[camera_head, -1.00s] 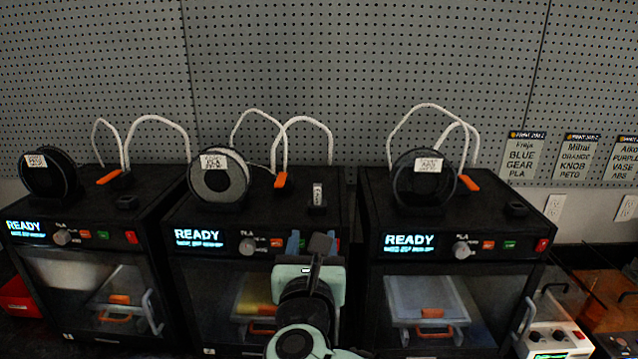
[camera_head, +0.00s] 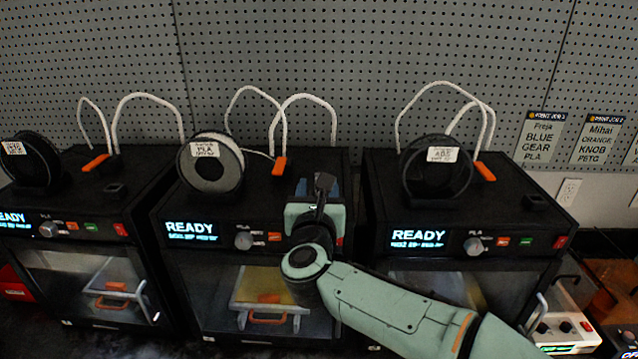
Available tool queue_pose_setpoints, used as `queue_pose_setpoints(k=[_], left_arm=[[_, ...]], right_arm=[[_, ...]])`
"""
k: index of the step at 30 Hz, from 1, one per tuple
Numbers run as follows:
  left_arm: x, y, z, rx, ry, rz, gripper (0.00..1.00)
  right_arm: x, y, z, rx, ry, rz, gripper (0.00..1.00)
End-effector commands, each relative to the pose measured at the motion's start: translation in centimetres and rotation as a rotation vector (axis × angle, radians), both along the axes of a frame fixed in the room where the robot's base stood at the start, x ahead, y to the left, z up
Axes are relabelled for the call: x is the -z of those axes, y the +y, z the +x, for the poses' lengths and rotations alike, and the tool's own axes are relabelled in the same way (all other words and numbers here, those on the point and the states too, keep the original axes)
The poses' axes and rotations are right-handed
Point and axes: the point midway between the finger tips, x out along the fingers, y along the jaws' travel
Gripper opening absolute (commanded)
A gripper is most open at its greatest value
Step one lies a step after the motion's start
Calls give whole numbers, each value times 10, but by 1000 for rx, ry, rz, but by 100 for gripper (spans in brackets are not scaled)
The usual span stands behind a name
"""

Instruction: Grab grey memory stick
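My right gripper (camera_head: 319,187) reaches in from the lower right, over the top right of the middle printer (camera_head: 255,200). Its blue fingertips show apart on both sides of a dark part of the gripper, so it looks open. The grey memory stick is not visible now. The spot where a small labelled stick stood upright on the middle printer's top is covered by my gripper. Whether the stick lies between the fingers cannot be seen. My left gripper is not in view.
A left printer (camera_head: 85,190) and a right printer (camera_head: 460,215) flank the middle one. Filament spools (camera_head: 211,164) and white looped tubes (camera_head: 305,97) rise from their tops. A grey pegboard wall (camera_head: 330,50) stands behind. A white control box (camera_head: 568,330) sits at the lower right.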

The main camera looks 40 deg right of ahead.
Motion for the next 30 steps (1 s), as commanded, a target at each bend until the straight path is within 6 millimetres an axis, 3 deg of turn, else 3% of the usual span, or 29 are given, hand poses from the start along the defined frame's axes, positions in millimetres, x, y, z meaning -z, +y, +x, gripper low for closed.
queue_pose_setpoints(k=[12, 20, 21, 25, 30], left_arm=[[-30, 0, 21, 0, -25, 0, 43], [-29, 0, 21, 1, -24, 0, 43], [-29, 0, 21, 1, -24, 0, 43], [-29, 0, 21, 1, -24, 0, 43], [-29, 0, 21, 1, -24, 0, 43]], right_arm=[[-6, -33, 38, 2, -1, -1, 49], [-3, -35, 40, 1, 0, 0, 49], [-3, -35, 40, 1, 0, 0, 42], [-3, -35, 40, 1, 0, 0, 0], [-3, -34, 40, 1, 0, 0, 0]])
